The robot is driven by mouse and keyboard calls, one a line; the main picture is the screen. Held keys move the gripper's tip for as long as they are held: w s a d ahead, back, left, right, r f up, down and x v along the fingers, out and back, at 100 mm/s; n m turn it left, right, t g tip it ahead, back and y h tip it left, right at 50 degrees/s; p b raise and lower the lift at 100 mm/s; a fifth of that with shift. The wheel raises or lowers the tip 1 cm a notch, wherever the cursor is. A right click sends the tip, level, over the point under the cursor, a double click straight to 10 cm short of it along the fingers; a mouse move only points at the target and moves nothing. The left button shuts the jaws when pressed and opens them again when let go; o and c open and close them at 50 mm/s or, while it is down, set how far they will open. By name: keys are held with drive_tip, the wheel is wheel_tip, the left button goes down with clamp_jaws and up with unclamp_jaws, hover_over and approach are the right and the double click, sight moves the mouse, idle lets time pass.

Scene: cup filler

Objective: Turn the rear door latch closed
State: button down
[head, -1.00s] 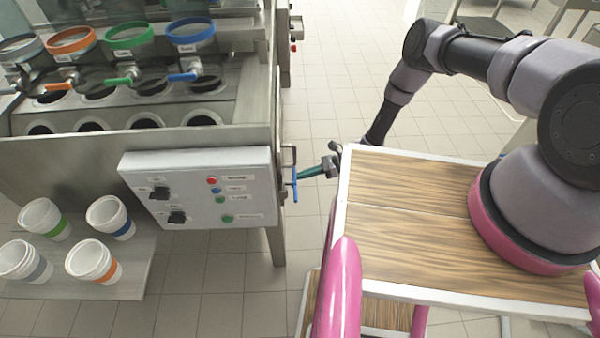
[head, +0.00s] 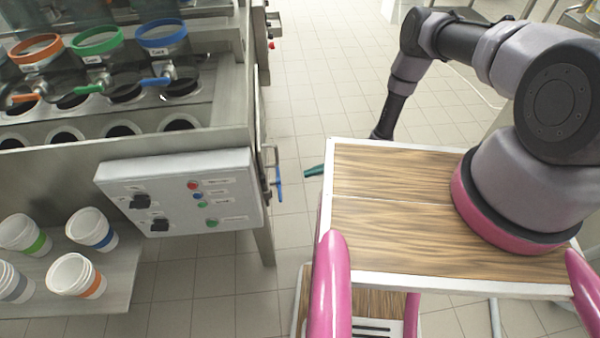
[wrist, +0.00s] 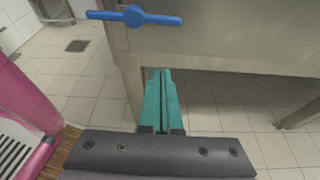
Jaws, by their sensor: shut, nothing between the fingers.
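A blue latch handle (head: 279,183) is on the right side of the steel machine, beside the control box. The wrist view shows it as a blue bar with a round hub (wrist: 134,16), lying almost level in the picture across the machine's panel (wrist: 225,45). I cannot tell from the pictures whether this is the rear door latch. My gripper (wrist: 160,75) has teal fingers, closed together and empty, below the handle in the wrist view. In the head view the teal fingertip (head: 313,171) is right of the handle with a gap between them. My tabletop hides the rest of the gripper.
The control box (head: 182,192) with knobs and buttons juts from the machine's front. Cups (head: 91,230) stand on a low shelf (head: 120,275) at left. A metal bracket (head: 268,158) stands beside the blue handle. Tiled floor (head: 330,70) is clear behind.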

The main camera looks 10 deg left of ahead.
drive_tip(key=s+a, duration=0.2)
drive_tip(key=a, duration=0.7)
drive_tip(key=shift+r, duration=0.4)
drive_tip(key=shift+a+r, duration=0.15)
drive_tip(key=shift+r, duration=0.5)
drive_tip(key=shift+w, duration=0.1)
